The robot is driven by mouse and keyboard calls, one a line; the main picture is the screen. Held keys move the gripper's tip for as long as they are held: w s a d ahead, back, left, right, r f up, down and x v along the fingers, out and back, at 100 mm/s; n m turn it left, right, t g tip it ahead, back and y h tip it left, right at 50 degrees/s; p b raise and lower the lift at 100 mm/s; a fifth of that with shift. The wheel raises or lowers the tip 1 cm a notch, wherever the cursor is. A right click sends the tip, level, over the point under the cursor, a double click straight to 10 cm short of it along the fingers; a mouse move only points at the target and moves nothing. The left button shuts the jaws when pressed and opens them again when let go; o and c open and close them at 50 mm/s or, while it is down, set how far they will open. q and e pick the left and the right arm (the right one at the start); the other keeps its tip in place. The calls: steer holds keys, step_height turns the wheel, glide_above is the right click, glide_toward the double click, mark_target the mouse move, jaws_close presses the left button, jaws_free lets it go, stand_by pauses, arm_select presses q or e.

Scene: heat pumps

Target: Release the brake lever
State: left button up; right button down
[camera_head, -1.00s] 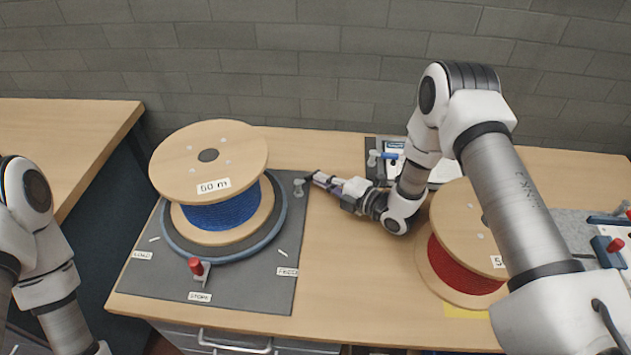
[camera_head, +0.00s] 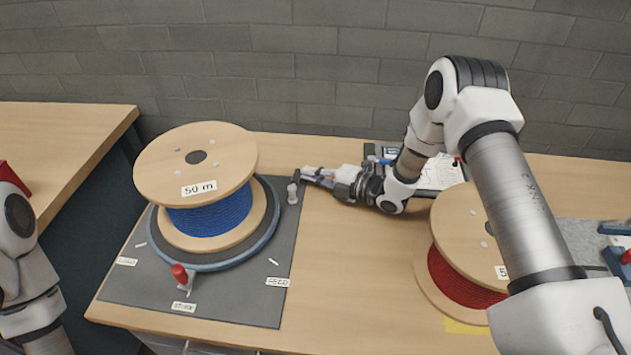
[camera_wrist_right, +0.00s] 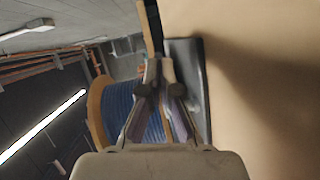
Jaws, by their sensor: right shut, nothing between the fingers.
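The brake lever, a small grey post with a dark bar (camera_head: 296,177), stands at the far right corner of the dark grey base plate (camera_head: 262,304). My right gripper (camera_head: 307,174) reaches in from the right, with its fingertips close beside the dark bar; I cannot tell whether they touch it. In the right wrist view the gripper (camera_wrist_right: 159,82) is shut and empty, and a dark bar (camera_wrist_right: 151,28) shows just beyond the fingertips. A blue cable reel (camera_head: 208,214) sits on the round turntable of the plate. My left arm is at the left edge, its gripper out of frame.
A red-knobbed handle (camera_head: 180,274) stands at the turntable's front. A red cable reel (camera_head: 455,276) stands to the right, partly behind my right arm. A clipboard (camera_head: 437,174) lies at the back. Bare bench lies between the reels.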

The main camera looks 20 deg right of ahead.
steer(key=shift+w+a+b, duration=0.1)
steer(key=shift+w+b, duration=0.2)
steer(key=shift+r, duration=0.2)
stand_by(0.4)
steer(key=shift+w+r, duration=0.15)
steer(key=shift+r, duration=0.2)
step_height(320, 180, up, 9)
stand_by(0.3)
